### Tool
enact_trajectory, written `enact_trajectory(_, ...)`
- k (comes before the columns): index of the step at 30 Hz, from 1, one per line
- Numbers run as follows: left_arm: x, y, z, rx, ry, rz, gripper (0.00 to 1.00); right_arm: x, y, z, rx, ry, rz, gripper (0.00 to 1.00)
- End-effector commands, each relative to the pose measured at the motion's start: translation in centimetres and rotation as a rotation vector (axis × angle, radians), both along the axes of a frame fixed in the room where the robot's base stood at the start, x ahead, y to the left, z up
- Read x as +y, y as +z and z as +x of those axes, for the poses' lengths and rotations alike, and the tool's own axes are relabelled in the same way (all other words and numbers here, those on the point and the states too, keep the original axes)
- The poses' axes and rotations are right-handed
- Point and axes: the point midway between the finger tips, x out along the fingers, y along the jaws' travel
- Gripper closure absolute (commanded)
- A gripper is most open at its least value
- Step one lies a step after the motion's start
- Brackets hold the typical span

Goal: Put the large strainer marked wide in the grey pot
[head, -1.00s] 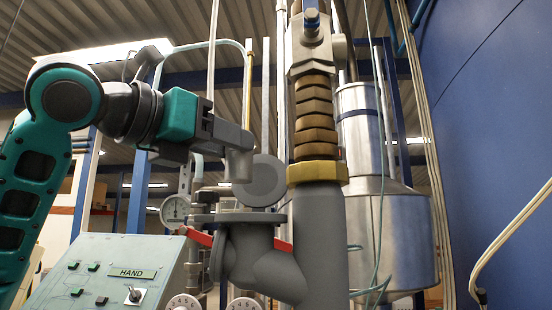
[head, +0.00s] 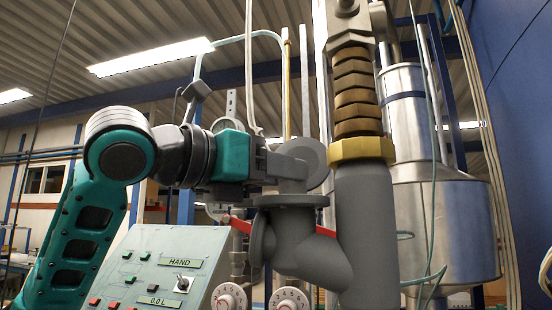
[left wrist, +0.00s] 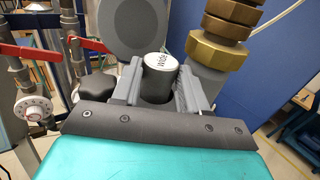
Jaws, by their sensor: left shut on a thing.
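The large strainer (head: 292,186) is a grey cylinder; its pale top reads "wide" in the left wrist view (left wrist: 155,66). My left gripper (head: 288,165) is shut on it, with a finger on each side in the left wrist view (left wrist: 157,84). The grey pot (head: 305,255) is a slanted body with a flanged mouth (head: 290,201), joined to a thick grey pipe. The strainer is upright at this mouth, its lower end hidden at the rim. I cannot tell how deep it sits. The pot's round lid (head: 312,157) stands open behind. My right gripper is out of view.
A brass nut (head: 361,149) and brown stacked rings (head: 357,90) rise close right of my gripper. Red handles (head: 241,225) flank the pot. A control panel (head: 150,265) and numbered dials (head: 289,300) are below. A steel tank (head: 440,220) stands at right.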

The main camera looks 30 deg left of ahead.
Motion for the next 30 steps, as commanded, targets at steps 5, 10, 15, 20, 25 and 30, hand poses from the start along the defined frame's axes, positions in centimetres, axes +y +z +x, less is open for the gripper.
enact_trajectory(5, 0.0, -0.6, 0.0, -0.001, -0.001, 0.0, 0.9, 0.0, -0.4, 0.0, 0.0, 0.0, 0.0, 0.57)
enact_trajectory(10, 0.0, -0.6, 0.0, 0.0, -0.001, 0.0, 0.9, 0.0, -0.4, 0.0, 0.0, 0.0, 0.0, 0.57)
enact_trajectory(15, 0.0, -0.6, 0.0, 0.0, -0.001, 0.0, 0.9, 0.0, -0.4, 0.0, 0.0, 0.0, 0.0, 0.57)
enact_trajectory(20, 0.0, -0.8, 0.0, 0.0, -0.001, 0.0, 0.9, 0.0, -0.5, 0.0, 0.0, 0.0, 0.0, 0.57)
enact_trajectory(25, 0.0, -1.2, 0.0, 0.001, -0.001, 0.0, 0.9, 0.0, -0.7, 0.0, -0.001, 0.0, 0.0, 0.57)
enact_trajectory(30, 0.0, -1.5, 0.1, 0.001, 0.0, -0.001, 0.9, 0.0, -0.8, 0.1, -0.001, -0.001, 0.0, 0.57)
